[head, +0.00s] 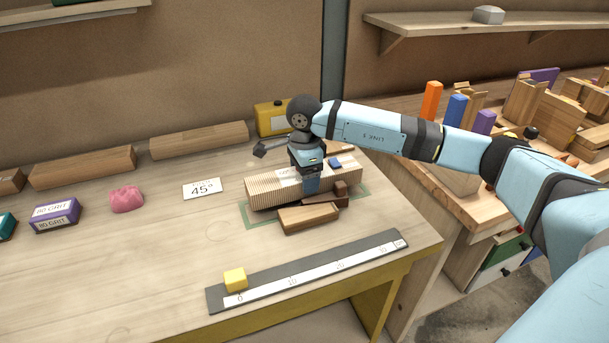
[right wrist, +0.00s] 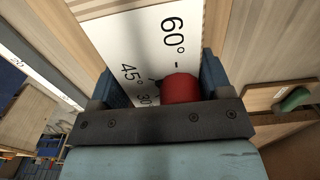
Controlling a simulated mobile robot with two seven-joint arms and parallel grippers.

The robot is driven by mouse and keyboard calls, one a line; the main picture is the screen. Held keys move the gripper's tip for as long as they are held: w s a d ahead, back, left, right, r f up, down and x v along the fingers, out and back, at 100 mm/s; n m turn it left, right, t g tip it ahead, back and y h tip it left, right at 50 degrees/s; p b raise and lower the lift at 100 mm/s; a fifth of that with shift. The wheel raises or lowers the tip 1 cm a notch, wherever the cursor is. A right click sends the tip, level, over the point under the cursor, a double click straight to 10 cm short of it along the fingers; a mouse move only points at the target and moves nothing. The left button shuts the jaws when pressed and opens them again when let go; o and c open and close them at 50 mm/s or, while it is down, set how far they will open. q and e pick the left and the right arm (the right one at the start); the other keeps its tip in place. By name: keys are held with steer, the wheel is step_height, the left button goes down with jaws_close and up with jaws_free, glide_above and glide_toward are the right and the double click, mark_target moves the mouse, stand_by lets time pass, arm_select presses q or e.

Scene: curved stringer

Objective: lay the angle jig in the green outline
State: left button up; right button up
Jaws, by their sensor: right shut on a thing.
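The angle jig (head: 262,193) is a long pale wooden block with ribbed sides, in the middle of the bench in the head view. My right gripper (head: 311,186) comes down on it from above and is shut on it. In the right wrist view the jig's white label (right wrist: 150,50) reads 60°, 45° and 30°, and a red knob (right wrist: 181,88) shows between the fingers. The green outline (head: 258,223) shows around and under the jig, partly hidden. I cannot tell whether the jig touches the bench. My left gripper is not in view.
A wooden block (head: 308,218) lies just in front of the jig, across the outline's front edge. A ruler strip (head: 310,272) with a yellow cube (head: 235,279) lies nearer the bench front. A 45° card (head: 202,188) lies to the left, a yellow case (head: 271,118) behind.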

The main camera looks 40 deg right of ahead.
steer(key=shift+f+b, duration=0.45)
steer(key=shift+f, duration=0.05)
steer(key=o, duration=1.3)
steer(key=shift+r, duration=0.1)
step_height(320, 180, up, 12)
steer(key=shift+f+p, duration=0.15)
steer(key=shift+p, duration=0.75)
steer(key=shift+r, duration=0.65)
